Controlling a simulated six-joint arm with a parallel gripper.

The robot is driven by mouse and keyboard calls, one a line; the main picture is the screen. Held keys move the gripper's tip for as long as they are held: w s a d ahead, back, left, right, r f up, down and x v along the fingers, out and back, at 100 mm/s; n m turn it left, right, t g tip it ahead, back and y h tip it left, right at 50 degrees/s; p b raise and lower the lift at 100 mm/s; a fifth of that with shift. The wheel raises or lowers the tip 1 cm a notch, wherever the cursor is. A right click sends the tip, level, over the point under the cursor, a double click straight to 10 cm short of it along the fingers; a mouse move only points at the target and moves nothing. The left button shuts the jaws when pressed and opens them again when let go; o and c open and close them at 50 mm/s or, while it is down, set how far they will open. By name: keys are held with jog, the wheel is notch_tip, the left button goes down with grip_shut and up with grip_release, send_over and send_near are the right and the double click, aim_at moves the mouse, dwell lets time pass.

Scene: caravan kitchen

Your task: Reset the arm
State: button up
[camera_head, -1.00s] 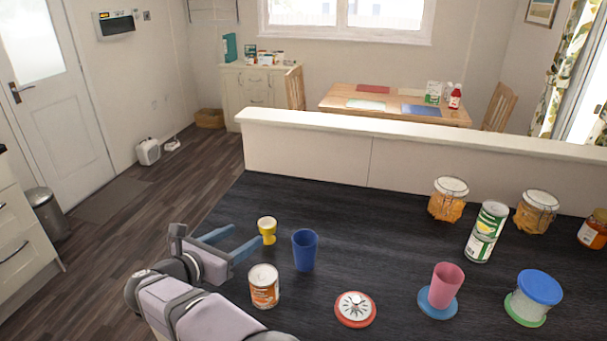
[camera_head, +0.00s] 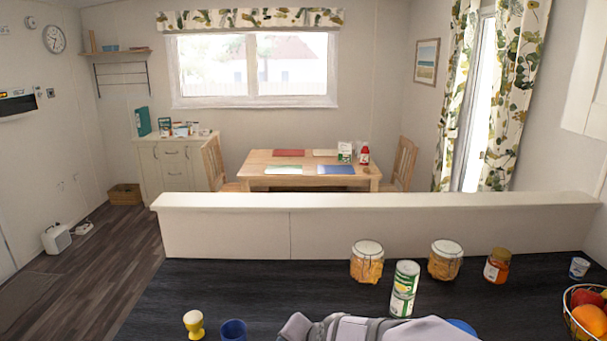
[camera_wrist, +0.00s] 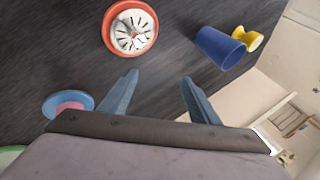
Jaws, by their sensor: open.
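My gripper (camera_wrist: 158,80) is open and empty in the wrist view, its two blue fingers apart above the dark worktop (camera_wrist: 60,55). A white dial on a red round base (camera_wrist: 131,27) lies beyond the fingertips, up and to the left. A blue cup (camera_wrist: 218,47) and a yellow egg cup (camera_wrist: 249,38) are to the right of the fingers. In the head view my arm (camera_head: 375,329) crosses the bottom edge, and the fingers are not visible there. The blue cup (camera_head: 233,330) and yellow egg cup (camera_head: 194,323) stand left of the arm.
Behind the arm stand a green-and-white can (camera_head: 404,289), two jars (camera_head: 367,262) (camera_head: 445,260) and an orange jar (camera_head: 497,265). A fruit bowl (camera_head: 588,314) is at the right. A low wall (camera_head: 360,215) bounds the worktop's back. A blue coaster (camera_wrist: 68,106) lies left of my gripper.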

jog(key=s+d+f+n+g+h, duration=0.1)
jog(key=s+d+f+n+g, duration=0.2)
jog(key=s+d, duration=0.5)
jog(key=s+d+f+n+g+h, duration=0.2)
jog(key=s+d, duration=0.6)
jog(key=s, duration=0.5)
jog(key=shift+f+n+g, duration=0.8)
jog(key=shift+f, duration=0.15)
jog(key=shift+s, duration=0.1)
